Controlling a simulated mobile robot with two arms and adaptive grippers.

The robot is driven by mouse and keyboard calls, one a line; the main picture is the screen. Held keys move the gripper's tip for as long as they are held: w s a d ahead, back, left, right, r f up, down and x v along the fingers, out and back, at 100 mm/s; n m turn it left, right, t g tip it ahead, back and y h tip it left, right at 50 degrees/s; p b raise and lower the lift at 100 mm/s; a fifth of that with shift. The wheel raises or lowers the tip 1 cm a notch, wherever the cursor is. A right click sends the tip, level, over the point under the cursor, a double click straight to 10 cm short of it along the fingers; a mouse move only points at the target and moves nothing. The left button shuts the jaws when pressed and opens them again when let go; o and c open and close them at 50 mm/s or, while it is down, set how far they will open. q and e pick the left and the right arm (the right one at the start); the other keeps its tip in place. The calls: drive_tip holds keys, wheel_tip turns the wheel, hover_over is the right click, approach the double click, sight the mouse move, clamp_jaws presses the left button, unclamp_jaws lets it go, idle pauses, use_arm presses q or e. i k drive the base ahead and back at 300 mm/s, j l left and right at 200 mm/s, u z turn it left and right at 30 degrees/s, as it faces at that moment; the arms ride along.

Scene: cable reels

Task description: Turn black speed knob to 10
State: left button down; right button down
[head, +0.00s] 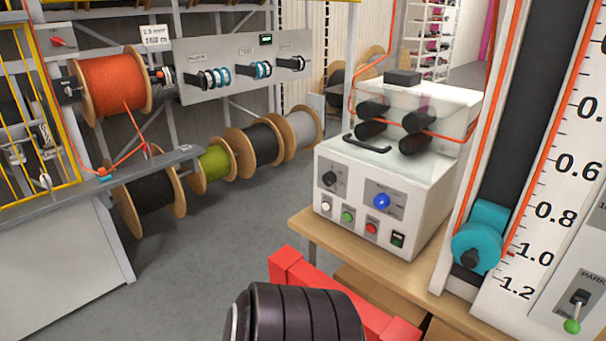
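The black speed knob (330,179) appears to be the round black knob on a dark plate at the upper left of the front of a white machine (330,222). Its scale marks and label are too small to read, so I cannot tell its setting. A blue knob (381,201) sits on a grey plate to its right. Below them are a white button (326,206), a green button (348,216), a red button (372,227) and a black switch (397,240). Neither of my grippers shows.
The machine stands on a wooden bench (310,228). A red object (285,266) and a dark ribbed shape (295,312) fill the bottom middle, below the machine. A scale board (570,165) with a teal wheel (477,248) stands right. Cable reels (215,160) are left; grey floor (225,235) lies open between.

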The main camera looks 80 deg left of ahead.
sight(330, 178)
drive_tip(key=u, duration=2.25)
